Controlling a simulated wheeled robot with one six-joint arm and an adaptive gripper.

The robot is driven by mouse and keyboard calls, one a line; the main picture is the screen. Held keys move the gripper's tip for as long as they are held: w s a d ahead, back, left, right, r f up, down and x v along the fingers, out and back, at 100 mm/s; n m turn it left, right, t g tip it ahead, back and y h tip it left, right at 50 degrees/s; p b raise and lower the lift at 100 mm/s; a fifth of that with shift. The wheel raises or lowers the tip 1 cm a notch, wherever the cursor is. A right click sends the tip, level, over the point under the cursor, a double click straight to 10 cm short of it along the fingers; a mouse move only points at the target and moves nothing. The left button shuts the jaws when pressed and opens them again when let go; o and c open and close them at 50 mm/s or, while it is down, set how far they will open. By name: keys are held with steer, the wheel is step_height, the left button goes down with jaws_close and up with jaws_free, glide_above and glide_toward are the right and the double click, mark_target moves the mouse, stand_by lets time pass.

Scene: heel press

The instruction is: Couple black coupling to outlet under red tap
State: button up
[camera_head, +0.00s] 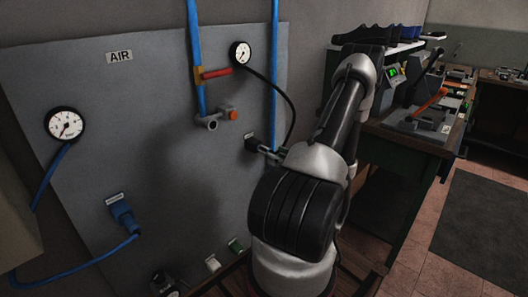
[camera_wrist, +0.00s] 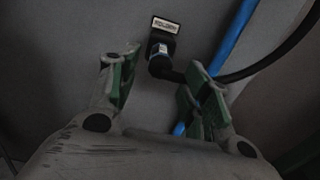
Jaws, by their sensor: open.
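The red tap (camera_head: 217,72) is a red lever on the blue pipe, high on the grey panel. Below it the grey outlet (camera_head: 208,122) faces out, with an orange knob beside it. The black coupling (camera_wrist: 160,62) sits at a labelled black holder (camera_wrist: 165,26); a black hose bends away from it to the right. In the head view the holder (camera_head: 251,142) is lower right of the outlet. My gripper (camera_wrist: 163,62) is open, its green-padded fingers on either side of the coupling in the picture; contact cannot be told. In the head view my arm partly hides my gripper (camera_head: 269,151).
The black hose (camera_head: 287,94) runs up to a gauge (camera_head: 240,53). A blue coupling (camera_head: 122,213) with a blue hose is at the panel's lower left. Another gauge (camera_head: 65,124) is at left. A workbench (camera_head: 408,130) stands right of my arm.

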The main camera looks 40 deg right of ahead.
mark_target(265, 150)
steer(key=shift+w+a, duration=0.15)
steer(key=shift+w, duration=1.7)
steer(key=shift+w+a, duration=0.1)
steer(key=shift+w, duration=1.75)
steer(key=shift+c, duration=0.2)
jaws_close()
steer(key=shift+s, duration=0.15)
steer(key=shift+s+d, duration=0.2)
steer(key=shift+s, duration=2.65)
steer(key=shift+s, duration=0.1)
